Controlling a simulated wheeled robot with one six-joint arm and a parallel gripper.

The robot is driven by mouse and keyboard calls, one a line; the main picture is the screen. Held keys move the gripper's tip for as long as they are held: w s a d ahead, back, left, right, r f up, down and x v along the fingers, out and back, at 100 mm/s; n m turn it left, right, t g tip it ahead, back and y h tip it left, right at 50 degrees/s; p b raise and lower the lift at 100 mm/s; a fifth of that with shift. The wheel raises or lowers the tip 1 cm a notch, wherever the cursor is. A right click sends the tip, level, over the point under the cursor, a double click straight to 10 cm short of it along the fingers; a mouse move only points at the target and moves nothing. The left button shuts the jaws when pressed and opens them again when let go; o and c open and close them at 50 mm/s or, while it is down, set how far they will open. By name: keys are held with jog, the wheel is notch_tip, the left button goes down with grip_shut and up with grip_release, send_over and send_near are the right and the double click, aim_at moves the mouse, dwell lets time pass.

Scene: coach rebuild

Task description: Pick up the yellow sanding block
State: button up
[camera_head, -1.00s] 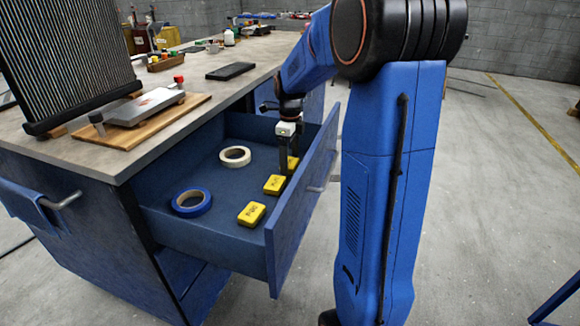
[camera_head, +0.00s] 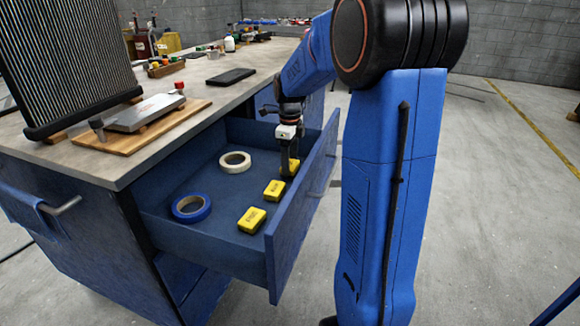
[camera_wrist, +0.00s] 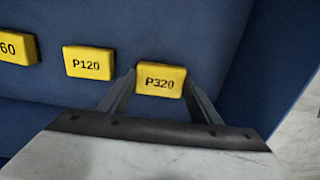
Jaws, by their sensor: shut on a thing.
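Three yellow sanding blocks lie in a row in the open blue drawer. The block marked P320 (camera_wrist: 160,82) is between my gripper's fingers in the wrist view, and my gripper (camera_wrist: 160,90) is shut on it. In the head view this block (camera_head: 294,166) is partly hidden by my gripper (camera_head: 289,168), which points down into the drawer. The block marked P120 (camera_wrist: 88,63) lies to its left in the wrist view and shows nearer in the head view (camera_head: 274,190). A third block (camera_head: 251,220), its label ending in 60 in the wrist view (camera_wrist: 18,48), lies nearest.
The open drawer (camera_head: 215,244) also holds a white tape roll (camera_head: 235,153) and a blue tape roll (camera_head: 178,209). Its front panel (camera_head: 300,215) stands close to my gripper's right. The bench top (camera_head: 55,150) holds a radiator, a board and a dark tablet-like item.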

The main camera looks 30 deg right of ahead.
notch_tip(320, 180, up, 17)
jog(key=shift+f, duration=0.2)
